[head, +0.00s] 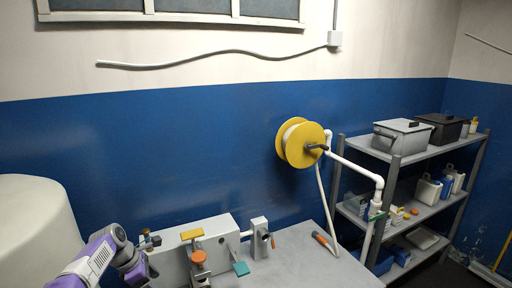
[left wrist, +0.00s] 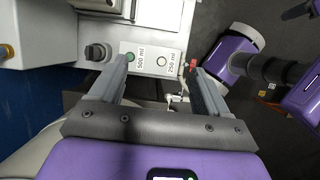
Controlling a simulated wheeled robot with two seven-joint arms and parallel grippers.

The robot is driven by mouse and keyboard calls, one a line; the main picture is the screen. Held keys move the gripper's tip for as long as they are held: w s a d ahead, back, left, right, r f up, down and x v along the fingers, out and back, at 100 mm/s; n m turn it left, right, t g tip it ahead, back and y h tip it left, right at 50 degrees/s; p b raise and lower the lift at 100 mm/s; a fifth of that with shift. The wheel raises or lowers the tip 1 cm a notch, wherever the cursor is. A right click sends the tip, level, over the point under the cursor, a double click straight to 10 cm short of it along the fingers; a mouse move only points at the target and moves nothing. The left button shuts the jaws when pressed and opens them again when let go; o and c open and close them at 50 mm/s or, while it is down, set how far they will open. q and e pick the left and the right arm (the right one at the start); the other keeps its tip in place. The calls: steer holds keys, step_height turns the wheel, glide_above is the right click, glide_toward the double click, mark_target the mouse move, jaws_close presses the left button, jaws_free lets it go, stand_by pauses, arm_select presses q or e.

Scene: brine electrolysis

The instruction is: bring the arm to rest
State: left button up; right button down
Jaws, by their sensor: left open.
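My left arm comes in at the lower left of the head view. Its dark gripper (head: 140,272) is near the left end of a grey bench unit (head: 170,262). In the left wrist view my left gripper (left wrist: 160,64) is open, with nothing seen held between its fingers. Beyond the fingertips is a panel with a green button (left wrist: 130,57) labelled 500 ml and a white button (left wrist: 162,61) labelled 250 ml. I cannot tell whether a finger touches the panel.
A yellow hose reel (head: 297,143) hangs on the blue wall. A metal shelf (head: 430,150) with boxes and bottles stands at right. An orange-handled tool (head: 323,241) lies on the grey bench (head: 300,268). A large pale tank (head: 35,220) stands at left.

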arm_select(q)
steer(key=w+d+f+m+b, duration=0.1)
steer(key=d+f+m+b, duration=0.2)
steer(key=f, duration=1.1)
steer(key=s+d+f+m+g+b, duration=0.1)
steer(key=s+d+f+m, duration=0.3)
steer(key=f, duration=0.5)
steer(key=s+d+f+m+b, duration=0.1)
steer(key=s+d+f+m, duration=0.2)
steer(key=s+d+f, duration=0.35)
steer(key=s+d+f+m+b, duration=0.1)
steer(key=s+d+f+m, duration=0.1)
steer(key=s, duration=0.4)
steer(key=s+d+f+m+b, duration=0.2)
steer(key=s+d+f+m, duration=0.1)
steer(key=s+f, duration=0.3)
steer(key=s+d+f+m+b, duration=0.1)
steer(key=s+d+f+m, duration=0.1)
steer(key=s+f+m, duration=0.2)
steer(key=s+m, duration=0.1)
steer(key=s, duration=0.2)
steer(key=shift+s+d+f+g+b, duration=0.2)
steer(key=shift+d+f+g+b, duration=0.05)
steer(key=shift+d+g+b, duration=0.1)
arm_select(e)
step_height(320, 180, down, 10)
steer(key=w, duration=0.1)
steer(key=shift+w+f, duration=0.1)
